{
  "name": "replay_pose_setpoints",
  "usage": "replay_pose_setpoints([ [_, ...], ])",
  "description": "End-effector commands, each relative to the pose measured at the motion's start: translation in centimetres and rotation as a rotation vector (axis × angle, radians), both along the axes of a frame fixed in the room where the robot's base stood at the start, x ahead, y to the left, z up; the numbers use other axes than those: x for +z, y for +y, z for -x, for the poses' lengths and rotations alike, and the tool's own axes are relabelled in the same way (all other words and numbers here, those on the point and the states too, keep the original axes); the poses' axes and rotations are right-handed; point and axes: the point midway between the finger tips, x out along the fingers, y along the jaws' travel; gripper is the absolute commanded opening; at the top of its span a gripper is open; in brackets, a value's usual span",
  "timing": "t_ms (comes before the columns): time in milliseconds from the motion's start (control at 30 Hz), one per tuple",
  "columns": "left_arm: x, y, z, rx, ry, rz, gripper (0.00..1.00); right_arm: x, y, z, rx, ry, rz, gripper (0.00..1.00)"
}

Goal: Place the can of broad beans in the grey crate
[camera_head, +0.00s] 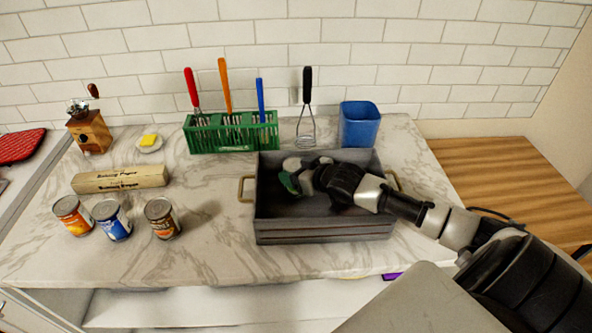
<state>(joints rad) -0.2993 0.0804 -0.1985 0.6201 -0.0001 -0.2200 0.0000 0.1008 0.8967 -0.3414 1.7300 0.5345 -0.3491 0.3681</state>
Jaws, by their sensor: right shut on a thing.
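The grey crate (325,232) stands on the marble counter with a brass-coloured handle at each side. My right arm reaches in from the right over the crate's right side. My right gripper (297,177) is inside the crate's outline, toward its left part, and is shut on a mostly hidden thing with a green patch (288,183), which looks like the can of broad beans. Its label cannot be read, and I cannot tell whether it touches the crate floor. My left gripper is not in view.
Three other cans, orange-red (73,216), blue (112,220) and brown-orange (162,218), stand at the left. Behind are a green rack (205,140) of utensils, a whisk (306,120) and a blue bin (360,125). A long box (120,180) and a coffee grinder (88,132) are left.

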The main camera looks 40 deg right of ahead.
Motion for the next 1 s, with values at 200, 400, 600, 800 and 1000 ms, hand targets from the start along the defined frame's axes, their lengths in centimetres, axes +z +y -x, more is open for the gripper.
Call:
replay_pose_setpoints([
  [200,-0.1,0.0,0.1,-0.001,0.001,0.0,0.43,-0.2,0.0,0.0,0.0,0.0,0.0,0.88],
  [400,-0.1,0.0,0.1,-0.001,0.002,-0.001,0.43,-0.2,0.0,0.0,0.0,0.0,0.0,0.91],
  [600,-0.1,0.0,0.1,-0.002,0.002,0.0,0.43,0.1,-0.1,0.4,0.0,0.002,0.0,0.91],
  [800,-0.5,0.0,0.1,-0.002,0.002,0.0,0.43,1.0,-0.6,2.7,0.001,0.003,0.001,0.91],
  [1000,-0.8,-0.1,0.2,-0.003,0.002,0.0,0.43,2.0,-1.1,5.1,0.0,0.004,0.0,0.91],
])
